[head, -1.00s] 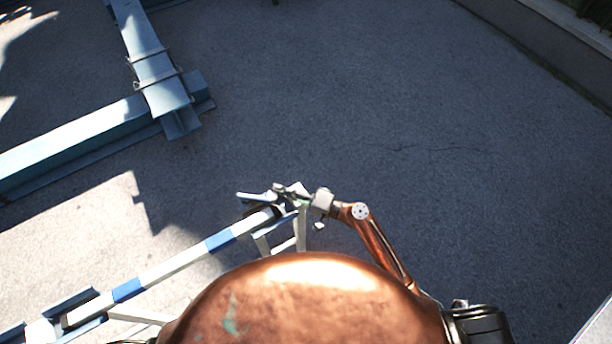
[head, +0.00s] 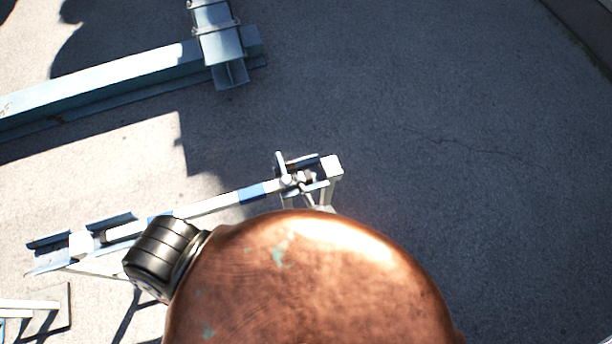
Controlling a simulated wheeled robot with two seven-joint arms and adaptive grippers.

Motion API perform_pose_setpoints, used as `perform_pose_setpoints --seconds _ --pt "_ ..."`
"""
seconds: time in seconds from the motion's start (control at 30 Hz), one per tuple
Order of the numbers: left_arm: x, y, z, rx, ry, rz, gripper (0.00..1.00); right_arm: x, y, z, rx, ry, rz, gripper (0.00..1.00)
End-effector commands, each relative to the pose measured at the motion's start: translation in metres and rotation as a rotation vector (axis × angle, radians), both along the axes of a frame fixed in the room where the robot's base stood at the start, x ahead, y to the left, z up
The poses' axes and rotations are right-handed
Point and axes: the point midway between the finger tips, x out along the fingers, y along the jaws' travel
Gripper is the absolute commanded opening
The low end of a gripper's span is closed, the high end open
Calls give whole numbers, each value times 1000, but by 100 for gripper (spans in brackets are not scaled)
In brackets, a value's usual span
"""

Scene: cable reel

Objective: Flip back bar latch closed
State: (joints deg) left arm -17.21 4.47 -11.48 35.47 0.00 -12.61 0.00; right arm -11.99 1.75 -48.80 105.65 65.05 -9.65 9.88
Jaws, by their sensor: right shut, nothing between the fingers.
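The striped white-and-blue back bar (head: 215,204) runs from the lower left to a white stand end (head: 331,166) at the middle. A small grey latch lever (head: 280,162) stands up beside the bar's right end. My left gripper is not in view.
A blue-grey steel beam frame (head: 120,85) lies at the upper left. A second grey bracket (head: 110,224) holds the bar's left end. A white frame with a foot plate (head: 62,308) stands at the lower left. The asphalt at the right is clear.

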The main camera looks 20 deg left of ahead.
Motion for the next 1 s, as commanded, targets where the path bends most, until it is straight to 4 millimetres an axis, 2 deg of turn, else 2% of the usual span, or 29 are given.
perform_pose_setpoints --seconds 0.4,0.83,1.0 --pt "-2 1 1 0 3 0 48 -15 11 -2 0 8 18 0" --pt "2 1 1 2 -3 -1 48 -15 11 -3 0 10 18 0" --pt "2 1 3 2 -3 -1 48 -4 -2 0 -1 8 8 0"
